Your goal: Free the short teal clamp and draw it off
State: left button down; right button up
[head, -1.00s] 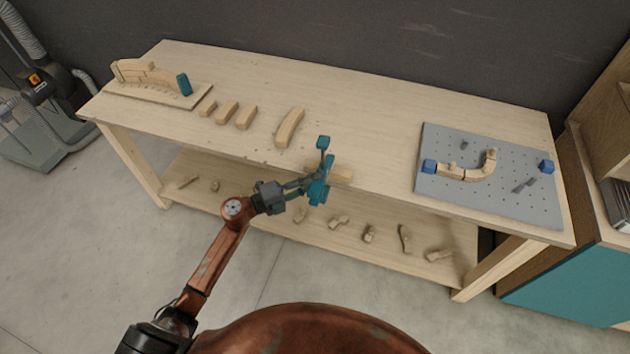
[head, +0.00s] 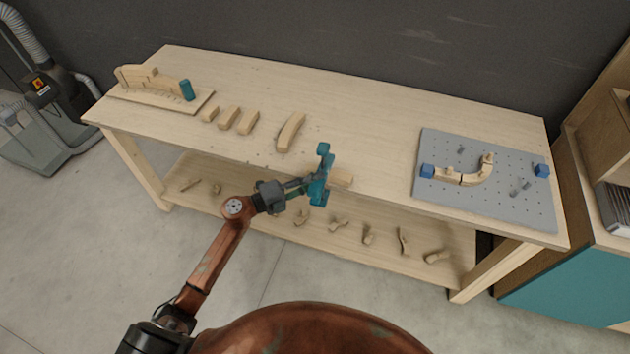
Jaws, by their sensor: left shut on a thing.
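A teal clamp (head: 323,178) is in my left gripper (head: 308,186), at the front edge of the workbench near its middle. The gripper is shut on the clamp. Another teal piece (head: 187,90) stands upright at the right end of a curved wooden form on a board at the back left. My right gripper is not in view.
The workbench (head: 370,120) holds several loose wooden blocks (head: 228,118) and a curved block (head: 290,132). A grey pegboard (head: 500,200) at the right carries a curved wooden assembly (head: 465,174) between blue blocks. The lower shelf (head: 270,205) holds several wooden pieces.

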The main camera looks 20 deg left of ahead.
aim_at(307, 195)
pick_arm(q)
jog(key=shift+r+p, duration=0.3)
jog(key=shift+r, duration=0.35)
jog(key=shift+f, duration=0.2)
jog(key=shift+f, duration=0.3)
jog(key=shift+s+r, duration=0.1)
jog(key=shift+s, duration=0.9)
jog(key=shift+s+p, duration=0.8)
jog(key=shift+s, duration=1.1)
jog(key=s+p, duration=0.1)
jog(key=s, duration=0.7)
jog(key=shift+a+p, duration=0.2)
jog(key=shift+p, duration=0.1)
